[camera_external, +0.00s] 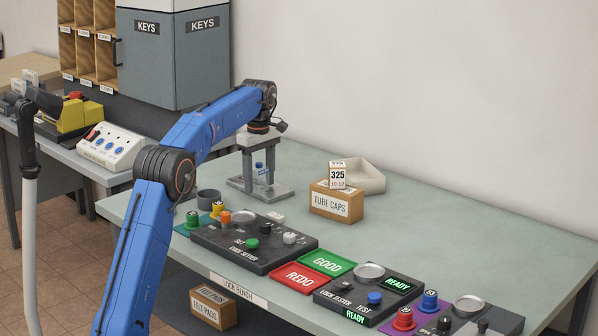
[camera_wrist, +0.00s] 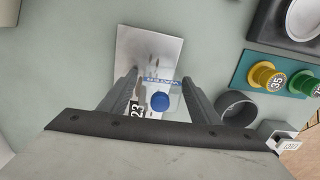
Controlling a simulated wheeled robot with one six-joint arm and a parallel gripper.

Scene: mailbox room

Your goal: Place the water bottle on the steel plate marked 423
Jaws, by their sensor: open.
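The water bottle (camera_external: 259,166) is small and clear with a blue cap. In the wrist view its blue cap (camera_wrist: 160,102) and blue label show between my fingers. It appears to stand upright on the steel plate (camera_external: 281,192). In the wrist view the plate (camera_wrist: 145,45) is a shiny grey sheet. A tag (camera_wrist: 138,110) reading "23" shows by the left finger, the rest hidden. My gripper (camera_external: 260,178) points down over the plate with one finger on each side of the bottle. It is open, with gaps between fingers and bottle in the wrist view (camera_wrist: 160,84).
A grey cup (camera_external: 208,199) and colored knobs stand left of the plate, near the code setter (camera_external: 225,235). The bench behind the plate is clear.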

